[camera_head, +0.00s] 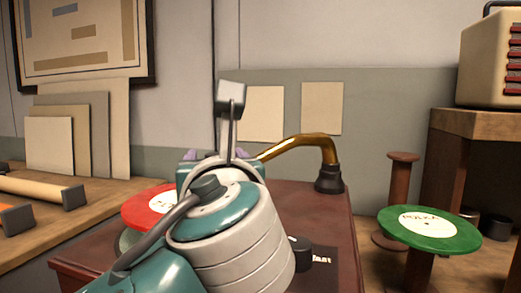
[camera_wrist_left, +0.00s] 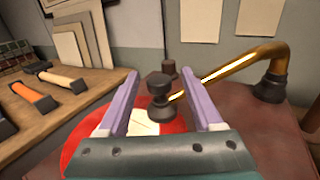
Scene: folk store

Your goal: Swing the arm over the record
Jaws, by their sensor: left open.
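The brass arm (camera_head: 300,147) of the record player rises from a dark pivot (camera_head: 328,178) at the right of the wooden cabinet (camera_head: 330,222). In the left wrist view the brass arm (camera_wrist_left: 225,72) ends in a dark round head (camera_wrist_left: 158,92) over the red record (camera_wrist_left: 90,150). My left gripper (camera_wrist_left: 161,78) is open, its purple fingers on either side of that head; contact cannot be told. In the head view my left arm hides most of the red record (camera_head: 143,207) and the head. My right gripper is out of view.
A green record (camera_head: 430,228) lies on a stand at the right, beside a wooden spool (camera_head: 398,200). A dark knob (camera_head: 300,253) is at the cabinet's front. A bench (camera_head: 90,200) with rollers (camera_head: 42,190) is at the left. A cream accordion (camera_head: 490,60) stands upper right.

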